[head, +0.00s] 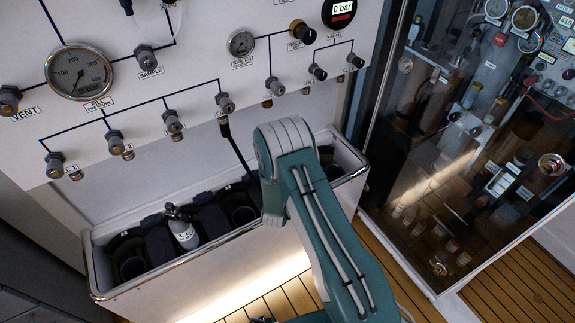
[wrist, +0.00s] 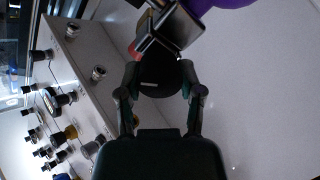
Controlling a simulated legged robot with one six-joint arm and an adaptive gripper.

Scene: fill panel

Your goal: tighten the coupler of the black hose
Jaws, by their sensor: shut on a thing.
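In the head view a black hose (head: 237,150) hangs from a fitting (head: 224,126) under the panel and runs down behind my teal arm. Its lower end is hidden there. My gripper is also hidden behind the arm in that view. In the wrist view my gripper (wrist: 162,88) is shut on a dark round part (wrist: 158,78), one finger on each side. A shiny metal block (wrist: 168,28) and a little red show just beyond it. I cannot tell whether the dark part is the hose's coupler.
The white panel (head: 195,62) carries gauges and several knobs. Below it, a metal-rimmed bin (head: 98,270) holds a small bottle (head: 184,234) with a black valve. A glass cabinet (head: 470,150) stands at right. A purple thing (wrist: 225,4) shows at the wrist view's top edge.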

